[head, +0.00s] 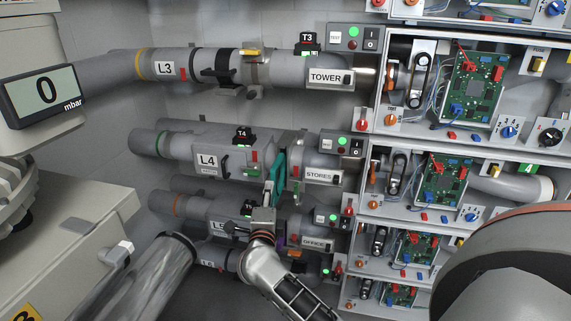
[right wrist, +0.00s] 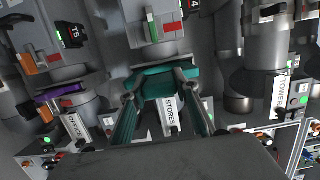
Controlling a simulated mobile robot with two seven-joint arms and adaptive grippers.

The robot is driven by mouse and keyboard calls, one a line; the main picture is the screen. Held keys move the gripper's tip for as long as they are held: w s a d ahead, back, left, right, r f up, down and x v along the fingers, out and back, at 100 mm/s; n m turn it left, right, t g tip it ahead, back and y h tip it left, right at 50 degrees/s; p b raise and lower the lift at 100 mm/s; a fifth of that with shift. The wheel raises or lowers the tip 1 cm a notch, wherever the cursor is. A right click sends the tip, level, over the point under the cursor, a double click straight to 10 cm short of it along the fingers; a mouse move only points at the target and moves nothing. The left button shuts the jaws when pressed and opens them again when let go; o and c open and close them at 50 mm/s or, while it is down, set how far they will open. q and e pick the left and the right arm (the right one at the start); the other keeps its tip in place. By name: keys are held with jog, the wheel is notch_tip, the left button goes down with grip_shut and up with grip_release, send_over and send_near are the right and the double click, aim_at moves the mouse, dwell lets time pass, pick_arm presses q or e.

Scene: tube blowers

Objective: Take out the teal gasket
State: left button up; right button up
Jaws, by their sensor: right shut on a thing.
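The teal gasket (head: 279,174) is at the joint between the L4 pipe section (head: 207,161) and the STORES pipe (head: 323,163). My right gripper (head: 270,190) reaches it from below in the head view. In the right wrist view, the gasket (right wrist: 158,83) spans between the two fingertips (right wrist: 158,90), which are shut on it. The pipe lies just above it and the STORES label (right wrist: 171,118) shows below it. I cannot tell how far the gasket sits inside the joint. My left gripper is not in view.
The L3 pipe (head: 165,70) with the TOWER label (head: 330,78) runs above. A purple gasket (right wrist: 60,92) sits at the neighbouring joint, close to my right gripper. Open circuit-board boxes (head: 474,85) fill the right side. A gauge reading 0 mbar (head: 46,95) is at left.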

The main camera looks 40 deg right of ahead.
jog(key=w+a+v, duration=0.1)
jog(key=v, duration=0.6)
jog(key=shift+s+a, duration=0.35)
dwell(0.6)
